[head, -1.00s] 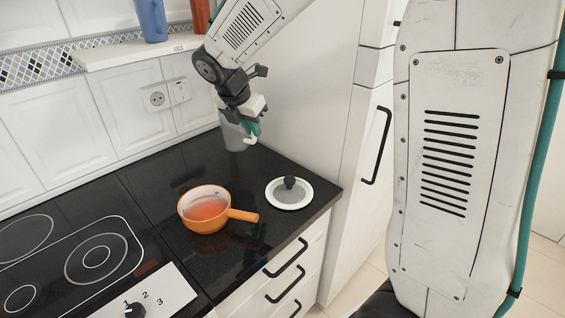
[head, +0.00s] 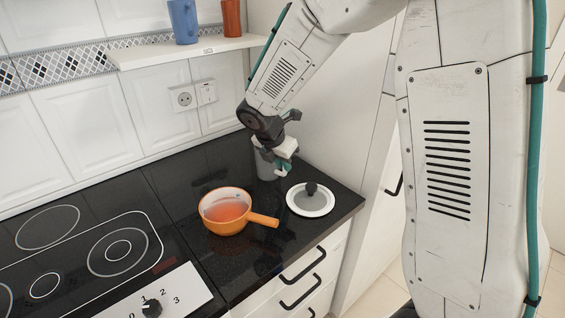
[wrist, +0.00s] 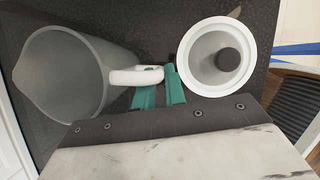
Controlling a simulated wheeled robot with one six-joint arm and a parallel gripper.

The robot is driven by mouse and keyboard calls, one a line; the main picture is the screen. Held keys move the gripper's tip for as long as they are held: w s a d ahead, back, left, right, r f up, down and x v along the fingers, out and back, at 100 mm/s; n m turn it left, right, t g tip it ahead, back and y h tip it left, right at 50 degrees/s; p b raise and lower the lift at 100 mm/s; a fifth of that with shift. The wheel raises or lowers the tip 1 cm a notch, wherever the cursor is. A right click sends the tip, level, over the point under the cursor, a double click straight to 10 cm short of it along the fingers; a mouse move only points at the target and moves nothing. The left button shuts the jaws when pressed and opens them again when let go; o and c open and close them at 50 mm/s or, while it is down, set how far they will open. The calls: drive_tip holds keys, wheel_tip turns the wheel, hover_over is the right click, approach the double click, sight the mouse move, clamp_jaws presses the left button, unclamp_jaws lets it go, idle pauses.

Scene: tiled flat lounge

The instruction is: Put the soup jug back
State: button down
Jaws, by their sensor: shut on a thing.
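The soup jug is a grey, tapered jug with a white handle. In the wrist view the jug (wrist: 72,75) fills the left side, its wide mouth facing the camera and its inside looking empty. My gripper (wrist: 160,88) has its teal fingers shut on the handle. In the head view the jug (head: 265,168) is at the back right of the black counter, partly hidden behind my gripper (head: 283,171). It looks upright. I cannot tell whether its base touches the counter.
A white-rimmed lid (head: 310,200) with a dark knob lies close right of the jug. An orange saucepan (head: 225,212) with reddish contents stands in front, handle toward the right. A wall shelf (head: 185,51) holds a blue jug (head: 184,22) and a red-brown one (head: 231,18). The hob (head: 85,255) is left.

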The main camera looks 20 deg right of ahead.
drive_tip(key=c, duration=1.5)
unclamp_jaws()
drive_tip(key=shift+o, duration=0.2)
drive_tip(key=v, duration=1.2)
drive_tip(key=s+d+r+m+y, duration=0.1)
drive_tip(key=s+d+r+m, duration=0.15)
drive_tip(key=s+m, duration=0.4)
drive_tip(key=s+d+r+m+y, duration=0.1)
drive_tip(key=s+d+r+m, duration=0.15)
drive_tip(key=s+m, duration=0.4)
drive_tip(key=s+f+m+g+y, duration=0.1)
drive_tip(key=s+m+y, duration=0.1)
drive_tip(key=s+m, duration=0.9)
drive_tip(key=s, duration=0.7)
drive_tip(key=shift+f, duration=0.4)
